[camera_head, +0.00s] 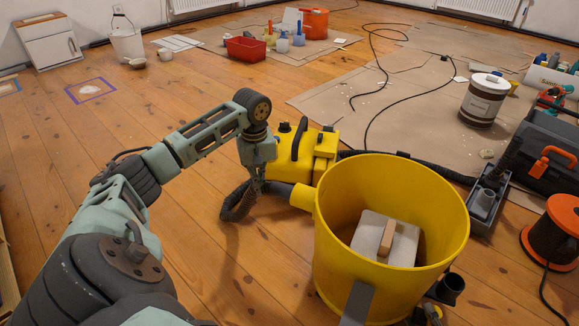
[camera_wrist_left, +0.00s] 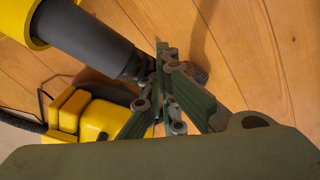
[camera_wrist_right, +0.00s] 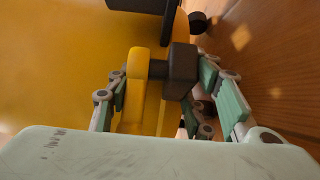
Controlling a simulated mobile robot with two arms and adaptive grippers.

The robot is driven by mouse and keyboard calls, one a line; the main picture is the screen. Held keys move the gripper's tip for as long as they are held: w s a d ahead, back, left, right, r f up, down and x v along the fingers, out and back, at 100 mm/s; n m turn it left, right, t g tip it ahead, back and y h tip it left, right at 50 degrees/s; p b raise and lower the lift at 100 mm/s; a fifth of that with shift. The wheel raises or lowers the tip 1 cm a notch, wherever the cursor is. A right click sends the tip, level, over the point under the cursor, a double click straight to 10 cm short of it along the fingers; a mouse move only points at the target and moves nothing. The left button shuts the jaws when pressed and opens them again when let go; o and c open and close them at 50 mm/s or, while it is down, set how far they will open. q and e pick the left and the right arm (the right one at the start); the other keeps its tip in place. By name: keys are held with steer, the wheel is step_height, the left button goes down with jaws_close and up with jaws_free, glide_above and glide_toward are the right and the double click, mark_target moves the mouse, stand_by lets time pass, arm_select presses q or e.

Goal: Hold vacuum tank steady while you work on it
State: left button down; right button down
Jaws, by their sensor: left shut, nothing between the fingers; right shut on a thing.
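The yellow vacuum tank (camera_head: 335,240) stands upright and open-topped at the front right of the head view. Inside it lies a pale block with a wooden handle (camera_head: 387,238). The yellow vacuum head (camera_head: 318,150) is on the floor behind it; it also shows in the left wrist view (camera_wrist_left: 100,118). My left gripper (camera_wrist_left: 163,62) is shut and empty, close to the end of a dark tube (camera_wrist_left: 90,40); touching cannot be told. My right gripper (camera_wrist_right: 165,85) is shut on a yellow lug with a dark knob (camera_wrist_right: 181,70) on the tank's side. I cannot make it out in the head view.
A dark ribbed hose (camera_head: 238,201) lies left of the tank. A black toolbox (camera_head: 548,150) and an orange cable reel (camera_head: 555,235) stand to the right. A paint can (camera_head: 484,102) stands on cardboard (camera_head: 410,105) behind. Wooden floor (camera_head: 100,125) at left is mostly clear.

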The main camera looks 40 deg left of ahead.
arm_select(q)
steer(key=shift+w+d, duration=0.25)
steer(key=shift+d, duration=0.65)
steer(key=shift+w+d, duration=0.25)
steer(key=shift+d, duration=0.65)
arm_select(e)
steer(key=shift+a, duration=0.1)
arm_select(q)
steer(key=shift+w+d, duration=0.1)
steer(key=shift+d, duration=0.3)
steer(key=shift+w+d, duration=0.1)
steer(key=shift+d, duration=0.25)
arm_select(e)
steer(key=shift+s+a+r, duration=0.1)
steer(key=shift+a, duration=0.05)
arm_select(q)
steer(key=shift+w+d+f, duration=0.1)
steer(key=shift+w+d, duration=0.1)
steer(key=shift+d, duration=0.35)
arm_select(e)
steer(key=shift+a, duration=0.1)
arm_select(q)
steer(key=shift+a, duration=1.65)
arm_select(e)
steer(key=shift+d, duration=0.35)
arm_select(q)
step_height(320, 180, up, 8)
glide_above(273, 185)
steer(key=a, duration=0.2)
steer(key=shift+s+d, duration=0.15)
